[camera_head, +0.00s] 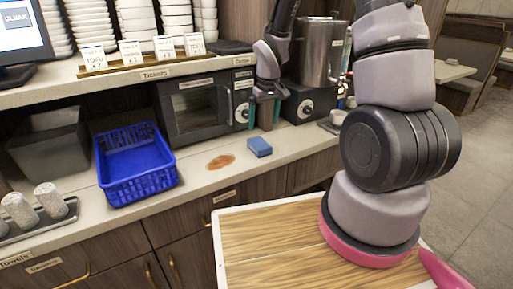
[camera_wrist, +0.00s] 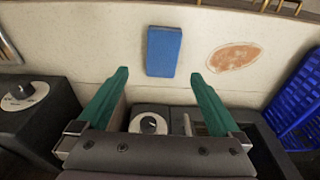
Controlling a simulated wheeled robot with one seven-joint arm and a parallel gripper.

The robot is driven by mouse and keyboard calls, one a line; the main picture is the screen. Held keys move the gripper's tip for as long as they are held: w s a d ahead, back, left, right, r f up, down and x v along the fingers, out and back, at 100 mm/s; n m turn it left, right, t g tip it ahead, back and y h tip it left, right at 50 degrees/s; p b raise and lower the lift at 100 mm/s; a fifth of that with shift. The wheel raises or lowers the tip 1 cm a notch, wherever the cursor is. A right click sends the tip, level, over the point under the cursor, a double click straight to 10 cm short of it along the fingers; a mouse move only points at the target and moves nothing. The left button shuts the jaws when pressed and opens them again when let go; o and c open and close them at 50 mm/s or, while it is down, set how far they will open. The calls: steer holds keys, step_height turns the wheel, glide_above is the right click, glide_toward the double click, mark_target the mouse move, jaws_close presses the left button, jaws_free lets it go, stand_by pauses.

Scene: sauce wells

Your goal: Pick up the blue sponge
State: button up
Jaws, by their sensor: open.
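The blue sponge (camera_head: 259,146) lies flat on the pale counter, right of a brown stain. In the wrist view the sponge (camera_wrist: 163,51) is above the gap between my fingertips, with clear space around it. My gripper (camera_head: 266,114) is above and behind the sponge, in front of the microwave's right side. Its two green fingers (camera_wrist: 160,78) are spread wide with nothing between them. The fingers do not touch the sponge.
A brown stain (camera_head: 221,161) is on the counter. A blue basket (camera_head: 137,187) stands to the left. The microwave (camera_head: 196,108) and a dark appliance with a steel pot (camera_head: 320,50) stand close behind my gripper. The counter (camera_head: 215,181) is clear around the sponge.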

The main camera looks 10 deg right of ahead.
mark_target(259, 143)
steer(key=f, duration=0.3)
steer(key=w+f, duration=0.1)
steer(key=f, duration=0.2)
steer(key=a+f, duration=0.1)
steer(key=f, duration=0.2)
steer(key=shift+w, duration=0.2)
steer(key=c, duration=1.3)
step_height(259, 143, up, 10)
